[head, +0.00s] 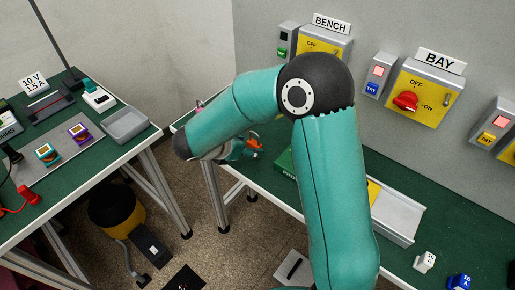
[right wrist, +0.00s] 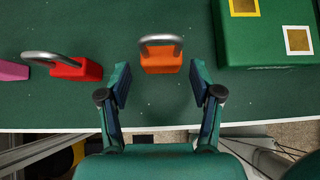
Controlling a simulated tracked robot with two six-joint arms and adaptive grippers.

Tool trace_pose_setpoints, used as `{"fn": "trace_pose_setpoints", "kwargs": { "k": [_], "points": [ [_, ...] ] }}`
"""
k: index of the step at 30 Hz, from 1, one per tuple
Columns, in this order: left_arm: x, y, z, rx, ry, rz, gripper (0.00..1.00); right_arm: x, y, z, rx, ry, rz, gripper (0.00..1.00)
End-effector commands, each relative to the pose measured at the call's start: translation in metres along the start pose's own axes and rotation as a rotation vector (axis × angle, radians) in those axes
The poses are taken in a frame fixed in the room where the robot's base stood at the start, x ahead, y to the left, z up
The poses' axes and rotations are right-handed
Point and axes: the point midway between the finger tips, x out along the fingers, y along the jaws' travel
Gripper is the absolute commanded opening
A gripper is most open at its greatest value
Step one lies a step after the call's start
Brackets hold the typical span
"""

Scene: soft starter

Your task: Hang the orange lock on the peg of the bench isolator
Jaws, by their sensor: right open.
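The orange lock (right wrist: 161,64) lies on the green bench top, its grey shackle pointing away from my right gripper. In the right wrist view my right gripper (right wrist: 160,79) is open, its fingertips on either side of the lock with a gap at each side. In the head view my right gripper (head: 240,150) is partly hidden by my own arm, and the orange lock (head: 256,144) shows beside it. The bench isolator (head: 322,46), a grey box with a yellow "OFF" face under the BENCH sign, is on the wall; my arm hides its lower part and its peg. My left gripper is not in view.
A red lock (right wrist: 76,69) and a pink lock (right wrist: 12,70) lie left of the orange one. A green box (right wrist: 265,40) stands close on the right. The bay isolator (head: 420,92) is on the wall. The bench's front edge is near my gripper.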

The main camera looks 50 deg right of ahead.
Motion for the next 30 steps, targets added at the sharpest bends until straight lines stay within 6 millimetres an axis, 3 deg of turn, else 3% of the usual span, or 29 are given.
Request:
{"fn": "trace_pose_setpoints", "kwargs": {
  "k": [6, 18, 30],
  "points": [
    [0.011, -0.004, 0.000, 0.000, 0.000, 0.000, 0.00, 0.019, 0.000, -0.001, 0.003, 0.000, -0.001, 0.65],
    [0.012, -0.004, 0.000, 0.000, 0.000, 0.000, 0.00, 0.023, 0.000, 0.001, 0.002, 0.000, 0.000, 0.65],
    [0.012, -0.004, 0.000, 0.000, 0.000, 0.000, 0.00, 0.023, -0.001, 0.001, 0.002, 0.001, -0.001, 0.31]
  ]
}}
